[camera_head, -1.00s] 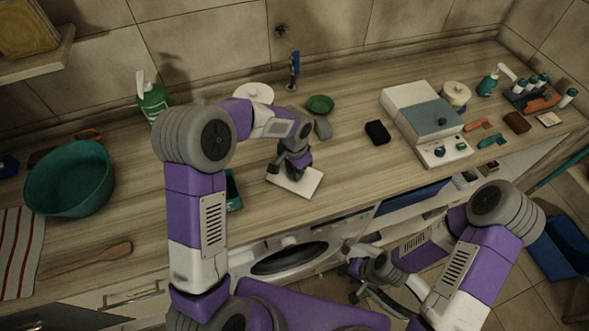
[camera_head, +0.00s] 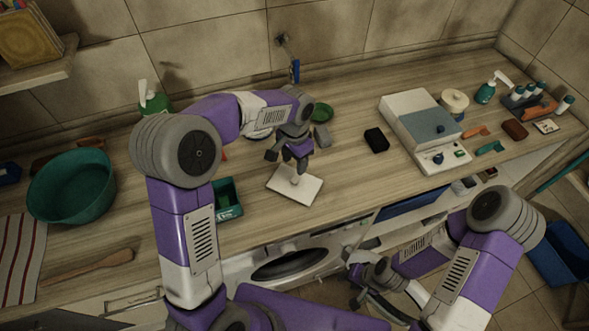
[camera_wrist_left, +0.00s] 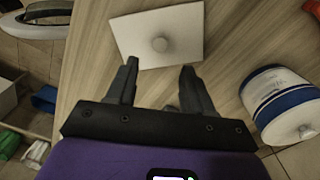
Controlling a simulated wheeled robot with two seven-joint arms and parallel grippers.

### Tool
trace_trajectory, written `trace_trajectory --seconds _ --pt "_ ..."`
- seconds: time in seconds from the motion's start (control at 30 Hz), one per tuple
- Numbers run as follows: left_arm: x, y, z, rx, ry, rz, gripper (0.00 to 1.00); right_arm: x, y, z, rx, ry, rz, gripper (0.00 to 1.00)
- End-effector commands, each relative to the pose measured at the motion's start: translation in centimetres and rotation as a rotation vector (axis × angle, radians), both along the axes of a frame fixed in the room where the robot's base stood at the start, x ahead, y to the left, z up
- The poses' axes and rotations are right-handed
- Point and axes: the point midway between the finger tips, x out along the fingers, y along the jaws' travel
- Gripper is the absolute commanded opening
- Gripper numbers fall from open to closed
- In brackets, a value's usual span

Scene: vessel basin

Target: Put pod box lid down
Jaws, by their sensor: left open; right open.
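The pod box lid (camera_head: 308,190), a flat white square plate with a small round knob, lies on the wooden counter near its front edge. It also shows in the left wrist view (camera_wrist_left: 130,30), lying flat with the knob up. My left gripper (camera_head: 288,160) is open and empty above and behind the lid, apart from it; its fingers also show in the left wrist view (camera_wrist_left: 158,82). A green open box (camera_head: 228,198) stands on the counter to the left of the lid. My right gripper (camera_head: 368,290) is open and empty, low in front of the counter.
A black block (camera_head: 376,140) and a white machine (camera_head: 412,118) stand to the right. A teal basin (camera_head: 72,190) is at the left. A white and blue canister (camera_wrist_left: 282,105) stands near my left gripper in the wrist view. The counter right of the lid is clear.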

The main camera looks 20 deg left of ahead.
Motion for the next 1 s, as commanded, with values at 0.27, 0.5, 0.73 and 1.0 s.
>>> trace_trajectory --seconds 0.27,0.5,0.73,1.0 --pt "0.0 0.0 3.2 -0.001 -0.001 0.000 0.52 0.0 0.0 0.4 0.000 0.000 0.000 0.43" --pt "0.0 0.0 3.4 0.001 0.001 0.000 0.52 0.0 0.0 0.4 0.000 0.000 0.000 0.43" --pt "0.0 0.0 3.3 0.001 0.001 0.000 0.52 0.0 0.0 0.4 0.000 0.000 0.000 0.43" --pt "0.0 0.0 5.4 0.000 0.000 0.000 0.52 0.0 0.0 2.4 0.000 0.000 0.000 0.43"
